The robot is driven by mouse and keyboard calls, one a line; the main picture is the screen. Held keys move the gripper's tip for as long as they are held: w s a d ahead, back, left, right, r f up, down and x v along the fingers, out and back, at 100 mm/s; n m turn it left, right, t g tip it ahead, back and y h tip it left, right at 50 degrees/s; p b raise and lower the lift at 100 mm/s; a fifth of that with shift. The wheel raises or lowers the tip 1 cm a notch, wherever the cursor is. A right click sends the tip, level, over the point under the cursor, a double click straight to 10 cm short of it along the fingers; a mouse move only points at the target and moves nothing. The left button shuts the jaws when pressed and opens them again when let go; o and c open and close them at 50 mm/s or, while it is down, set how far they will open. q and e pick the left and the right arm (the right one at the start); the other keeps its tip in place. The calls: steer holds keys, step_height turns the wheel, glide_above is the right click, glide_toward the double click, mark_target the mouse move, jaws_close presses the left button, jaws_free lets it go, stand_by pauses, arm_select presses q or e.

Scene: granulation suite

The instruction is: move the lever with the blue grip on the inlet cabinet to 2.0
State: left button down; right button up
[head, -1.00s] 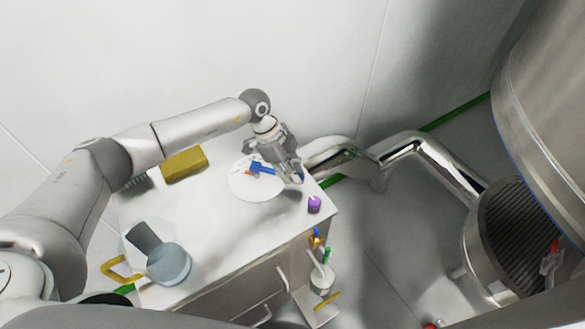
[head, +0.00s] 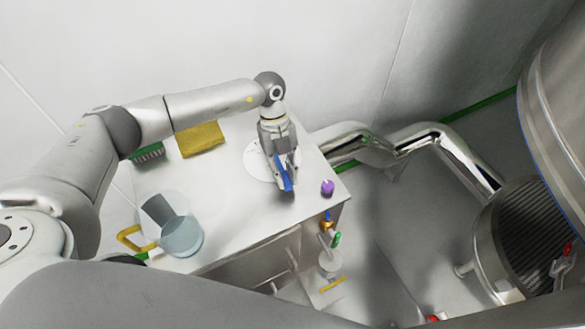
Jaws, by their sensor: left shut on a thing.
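The inlet cabinet (head: 235,222) is the white box with a light top, in the middle of the head view. A round white dial plate (head: 254,164) lies on its top, mostly covered by my left gripper. My left gripper (head: 287,183) reaches down over the plate and is shut on the blue grip (head: 287,173) of the lever. The grip points toward the cabinet's front edge in the picture. The lever's pivot and the scale marks are hidden or too small to read, so its setting cannot be told. My right gripper is not in view.
On the cabinet top are a purple knob (head: 327,187), a yellow block (head: 201,139), a green brush (head: 148,152) and a clear jug (head: 181,236) with a yellow handle. Shiny pipes (head: 360,142) run behind on the right. The top's front middle is clear.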

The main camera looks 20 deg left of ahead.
arm_select(q)
steer(key=shift+s+a+r+m+y, duration=0.1)
steer(key=shift+s+a+m+y, duration=0.25)
steer(key=shift+a+m, duration=0.4)
steer(key=shift+d, duration=0.1)
steer(key=c, duration=1.3)
jaws_free()
steer(key=shift+s, duration=0.1)
steer(key=v, duration=1.2)
